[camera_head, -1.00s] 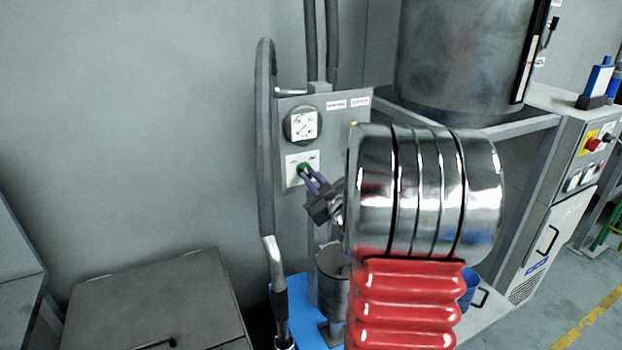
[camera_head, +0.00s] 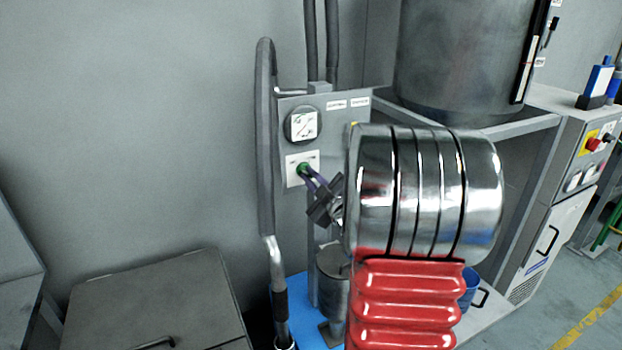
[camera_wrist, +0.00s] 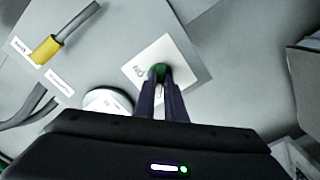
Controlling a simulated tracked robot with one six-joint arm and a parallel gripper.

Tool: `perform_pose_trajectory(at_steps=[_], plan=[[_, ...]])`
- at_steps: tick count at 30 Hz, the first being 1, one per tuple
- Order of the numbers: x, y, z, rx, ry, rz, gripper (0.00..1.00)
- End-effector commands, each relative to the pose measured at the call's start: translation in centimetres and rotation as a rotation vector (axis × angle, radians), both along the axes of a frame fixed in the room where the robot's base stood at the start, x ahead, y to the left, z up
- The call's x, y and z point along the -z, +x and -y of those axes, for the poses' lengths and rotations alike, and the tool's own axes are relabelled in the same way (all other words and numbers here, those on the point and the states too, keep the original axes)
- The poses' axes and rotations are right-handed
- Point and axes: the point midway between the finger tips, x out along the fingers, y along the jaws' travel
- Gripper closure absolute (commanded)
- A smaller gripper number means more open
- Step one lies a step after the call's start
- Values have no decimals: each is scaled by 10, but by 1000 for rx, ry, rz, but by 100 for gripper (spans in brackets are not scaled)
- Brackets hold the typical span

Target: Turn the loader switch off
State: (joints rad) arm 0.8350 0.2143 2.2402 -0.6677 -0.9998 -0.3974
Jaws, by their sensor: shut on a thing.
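The loader switch is a green knob (camera_head: 304,169) on a white plate (camera_head: 292,176), on a grey panel fixed upright by the wall. In the wrist view the green knob (camera_wrist: 158,69) sits between my fingertips, on its white plate (camera_wrist: 142,63). My gripper (camera_head: 309,174) reaches the knob from the lower right and is shut on it; it also shows in the wrist view (camera_wrist: 160,80). The fingers hide part of the knob, so its exact setting is hard to read.
A round gauge (camera_head: 304,125) sits just above the switch. A grey hose (camera_head: 265,140) hangs left of the panel. A large metal drum (camera_head: 460,60) stands at the back right. A flat-topped grey box (camera_head: 150,300) stands at the lower left.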

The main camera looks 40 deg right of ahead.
Motion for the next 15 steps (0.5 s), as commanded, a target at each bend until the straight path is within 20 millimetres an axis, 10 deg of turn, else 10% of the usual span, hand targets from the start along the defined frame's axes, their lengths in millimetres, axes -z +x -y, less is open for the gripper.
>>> perform_pose_trajectory(at_steps=[15], plan=[[1, 0, -1, -1, 2, -2, 71]])
